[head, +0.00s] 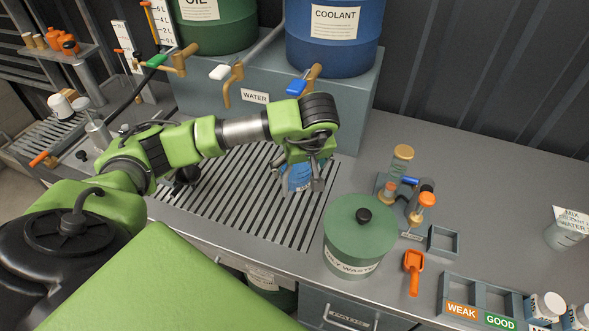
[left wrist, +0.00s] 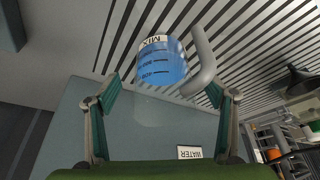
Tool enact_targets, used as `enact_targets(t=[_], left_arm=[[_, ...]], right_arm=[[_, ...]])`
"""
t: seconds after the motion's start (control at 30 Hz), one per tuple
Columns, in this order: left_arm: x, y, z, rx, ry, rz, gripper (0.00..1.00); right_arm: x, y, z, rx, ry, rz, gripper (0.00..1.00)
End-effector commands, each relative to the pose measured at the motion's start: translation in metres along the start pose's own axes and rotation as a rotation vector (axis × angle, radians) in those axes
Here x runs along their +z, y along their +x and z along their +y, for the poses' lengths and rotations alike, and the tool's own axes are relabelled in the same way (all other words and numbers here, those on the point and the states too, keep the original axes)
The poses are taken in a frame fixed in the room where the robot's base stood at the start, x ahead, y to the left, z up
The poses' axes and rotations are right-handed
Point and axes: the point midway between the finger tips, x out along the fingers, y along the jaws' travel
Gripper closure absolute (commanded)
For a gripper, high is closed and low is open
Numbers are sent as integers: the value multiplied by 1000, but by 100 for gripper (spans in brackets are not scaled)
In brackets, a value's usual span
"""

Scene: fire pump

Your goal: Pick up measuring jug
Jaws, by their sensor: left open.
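The measuring jug (head: 298,178) holds blue liquid and is on or over the slatted drain grate, partly hidden by my left gripper. In the left wrist view the jug (left wrist: 160,66) shows a white label, scale marks and a grey handle (left wrist: 202,62) on its right. My left gripper (head: 305,170) is open, its fingers spread. In the left wrist view the jug is ahead of and partly between the open fingertips (left wrist: 163,88); the handle is near the right finger. I cannot tell whether a finger touches it. My right gripper is not in view.
A blue coolant drum (head: 333,45) and green oil drum (head: 215,25) with taps stand behind on a grey box (head: 345,110). A green lidded waste bin (head: 358,235) stands right of the grate. An orange scoop (head: 413,270) and labelled trays (head: 480,292) lie farther right.

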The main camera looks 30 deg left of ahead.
Motion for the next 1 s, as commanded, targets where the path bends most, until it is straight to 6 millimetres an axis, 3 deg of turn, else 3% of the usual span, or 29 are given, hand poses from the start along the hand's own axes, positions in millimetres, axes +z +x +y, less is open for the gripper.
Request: enact_targets(t=[0.1, 0.23, 0.53, 0.57, 0.7, 0.77, 1.0], left_arm=[[-3, 16, -5, -7, -1, -4, 24], [-3, 34, -4, -4, -1, -2, 24], [-3, 42, -3, 0, 1, -1, 24], [-3, 42, -3, 0, 1, -1, 26], [-3, 42, -3, 0, 1, 0, 63], [-3, 42, -3, 0, 1, 0, 75], [-4, 41, -3, 0, 0, 1, 75]], right_arm=[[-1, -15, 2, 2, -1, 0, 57], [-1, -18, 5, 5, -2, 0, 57], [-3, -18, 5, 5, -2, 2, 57], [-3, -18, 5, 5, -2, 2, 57], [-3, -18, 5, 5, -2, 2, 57], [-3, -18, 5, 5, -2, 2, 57], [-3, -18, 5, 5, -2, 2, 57]])
